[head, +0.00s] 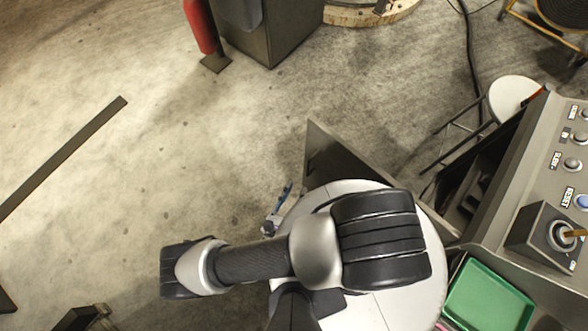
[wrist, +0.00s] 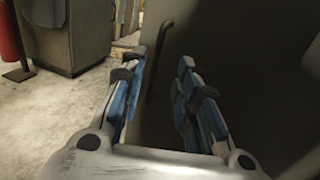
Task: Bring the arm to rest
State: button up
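My gripper (wrist: 163,62) shows in the wrist view with its two blue-padded fingers apart and nothing between them. In the head view only a small part of my gripper (head: 275,215) shows, with a blue finger, beyond my arm. My arm is folded across the lower middle of the head view, above my round white top. Beyond the fingers in the wrist view is a dark panel (wrist: 235,50), close on the right side. I cannot tell how far the fingertips are from it.
A control console (head: 545,160) with knobs and a joystick stands at the right, with a green tray (head: 487,300) below it. A white stool (head: 513,97) is behind. A grey cabinet (head: 270,35) and red cylinder (head: 200,25) stand at the back. The floor at left is mostly clear.

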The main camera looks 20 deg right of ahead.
jog(key=shift+a, duration=0.15)
dwell(0.5)
jog(key=w+a+r+m+g+y, duration=0.1)
jog(key=w+a+r+m+g, duration=0.1)
jog(key=r+m+g, duration=0.5)
jog(key=w+a+r+m+g+y, duration=0.1)
jog(key=w+a+r+m+g, duration=0.15)
jog(key=r, duration=0.75)
jog(key=w+a+r+m+g+y, duration=0.1)
jog(key=w+a+r+m+g, duration=0.1)
jog(key=r+m+g, duration=0.5)
jog(key=s+d+r+m+t+y, duration=0.2)
jog(key=d+r+m+y, duration=0.1)
jog(key=r, duration=0.5)
jog(key=s+d+r+m+t+y, duration=0.3)
jog(key=r, duration=0.6)
jog(key=s+d+r+m+t+y, duration=0.3)
jog(key=d+r+m+y, duration=0.1)
jog(key=r, duration=0.5)
